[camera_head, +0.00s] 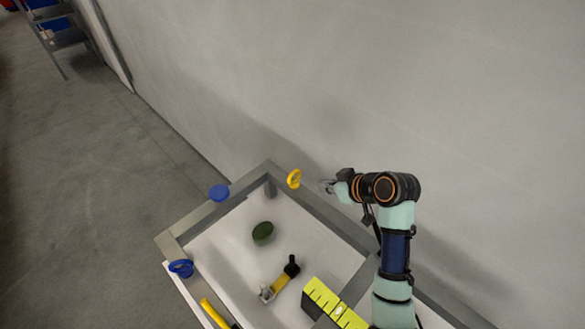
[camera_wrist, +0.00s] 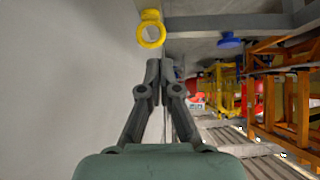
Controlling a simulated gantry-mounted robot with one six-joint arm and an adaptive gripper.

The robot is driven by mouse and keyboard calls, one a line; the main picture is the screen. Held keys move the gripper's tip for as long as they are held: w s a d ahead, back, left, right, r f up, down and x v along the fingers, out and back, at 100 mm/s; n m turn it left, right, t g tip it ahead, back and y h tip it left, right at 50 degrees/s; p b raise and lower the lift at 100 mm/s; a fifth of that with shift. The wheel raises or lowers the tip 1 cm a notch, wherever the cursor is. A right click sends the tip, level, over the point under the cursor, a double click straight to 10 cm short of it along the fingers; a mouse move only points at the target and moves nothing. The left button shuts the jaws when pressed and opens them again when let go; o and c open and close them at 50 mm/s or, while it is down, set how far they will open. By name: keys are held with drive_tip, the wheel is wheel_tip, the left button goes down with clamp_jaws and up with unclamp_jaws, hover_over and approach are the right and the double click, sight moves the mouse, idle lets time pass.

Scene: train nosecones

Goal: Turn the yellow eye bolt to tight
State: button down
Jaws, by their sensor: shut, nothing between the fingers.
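The yellow eye bolt (camera_head: 294,179) stands on the grey frame's top rail near its far corner in the head view. In the wrist view the yellow eye bolt (camera_wrist: 151,30) shows as a ring at the top, just beyond the fingertips. My gripper (camera_head: 328,186) is to the right of the eye bolt in the head view and apart from it. In the wrist view my gripper (camera_wrist: 160,68) has its fingers together with nothing between them. The eye bolt's threaded part is not visible.
The grey frame (camera_head: 206,212) surrounds a white tray area holding a dark green round object (camera_head: 263,233) and a yellow-black tool (camera_head: 281,279). Blue eye bolts (camera_head: 219,192) (camera_head: 181,268) sit on the frame's left side. A large grey wall (camera_head: 380,80) rises behind the frame.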

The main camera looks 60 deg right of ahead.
sight(291, 180)
drive_tip(key=x, duration=0.4)
drive_tip(key=b+x, duration=0.1)
drive_tip(key=x, duration=0.2)
drive_tip(key=b+x, duration=0.1)
drive_tip(key=x, duration=0.3)
drive_tip(key=shift+s+f, duration=0.15)
drive_tip(key=shift+f, duration=0.5)
drive_tip(key=w, duration=0.1)
drive_tip(key=w+d, duration=0.1)
drive_tip(key=shift+w+d+r, duration=0.1)
drive_tip(key=shift+w+r, duration=0.1)
drive_tip(key=shift+w, duration=0.1)
drive_tip(key=shift+w+d, duration=0.15)
drive_tip(key=shift+w, duration=0.4)
